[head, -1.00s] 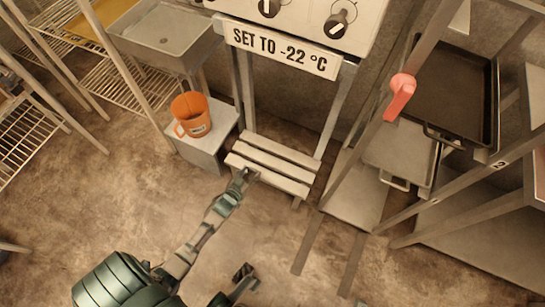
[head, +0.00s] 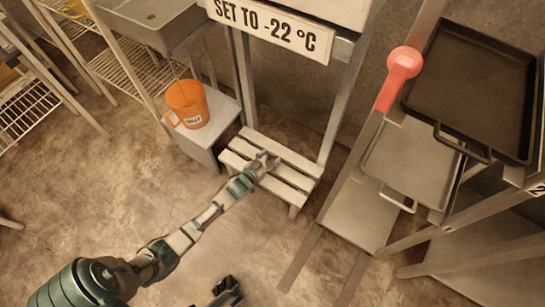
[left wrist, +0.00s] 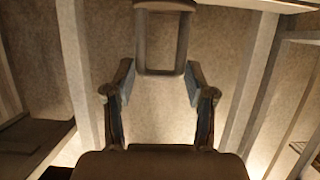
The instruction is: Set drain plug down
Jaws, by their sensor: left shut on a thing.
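My left gripper (head: 264,166) reaches over the white slatted stool (head: 291,194). In the left wrist view its two fingers (left wrist: 159,80) stand on either side of the lower end of a dark grey loop-shaped thing (left wrist: 160,73), and it is shut on it. This seems to be the drain plug; its far part runs out at the top of that view. In the head view it is too small to make out, and I cannot tell whether it touches the slats. My right gripper (head: 228,291) shows only in part at the bottom edge, its jaws unclear.
An orange jug (head: 187,104) stands on a low grey stand (head: 222,122) left of the stool. Wire shelves (head: 122,77) stand at left. The floor in front is clear.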

